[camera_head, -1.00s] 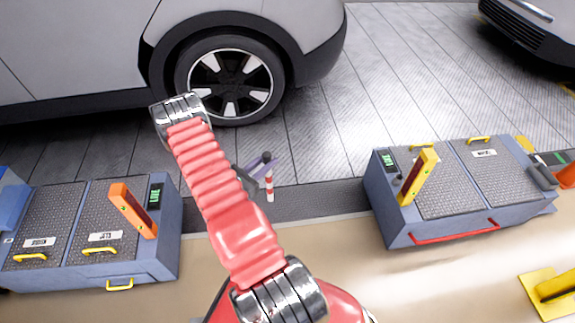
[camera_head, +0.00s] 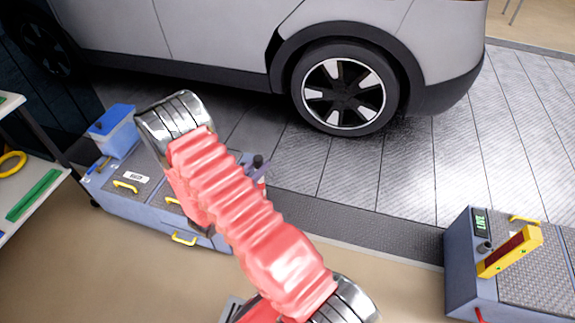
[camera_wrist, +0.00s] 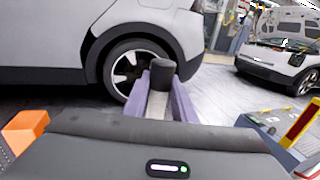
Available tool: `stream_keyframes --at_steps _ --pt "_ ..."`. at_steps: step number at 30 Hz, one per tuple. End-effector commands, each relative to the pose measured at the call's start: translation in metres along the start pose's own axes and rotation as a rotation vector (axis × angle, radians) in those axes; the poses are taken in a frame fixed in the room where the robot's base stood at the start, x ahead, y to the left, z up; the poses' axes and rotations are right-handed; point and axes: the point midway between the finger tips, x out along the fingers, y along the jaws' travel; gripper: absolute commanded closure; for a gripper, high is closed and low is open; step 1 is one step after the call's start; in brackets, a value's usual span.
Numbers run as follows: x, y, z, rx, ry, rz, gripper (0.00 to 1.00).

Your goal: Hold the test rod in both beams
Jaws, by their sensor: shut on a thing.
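The test rod (camera_wrist: 160,72) is between the purple fingers of my gripper (camera_wrist: 160,98) in the wrist view, with its dark round top up. My gripper is shut on it. In the head view the rod's dark top (camera_head: 258,161) and a bit of the gripper (camera_head: 254,173) show beside my red arm, which hides the rest of the rod. A yellow post (camera_head: 510,251) with a dark red face stands on the right cabinet. An orange post (camera_wrist: 25,131) shows at the left of the wrist view; my arm hides it in the head view.
A left blue-grey cabinet (camera_head: 140,204) and a right one (camera_head: 457,255) stand apart, with floor between them. A car's wheel (camera_head: 344,92) is behind. A blue bin (camera_head: 113,132) and a shelf (camera_head: 48,167) are at the left.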

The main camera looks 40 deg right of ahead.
Motion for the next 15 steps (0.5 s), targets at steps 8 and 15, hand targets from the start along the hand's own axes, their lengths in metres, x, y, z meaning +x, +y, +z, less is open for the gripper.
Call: stream_keyframes --at_steps 8,15 --pt "-0.084 0.049 0.024 0.003 0.000 0.171 1.00" --pt "-0.158 0.076 0.042 0.003 0.001 0.314 1.00"
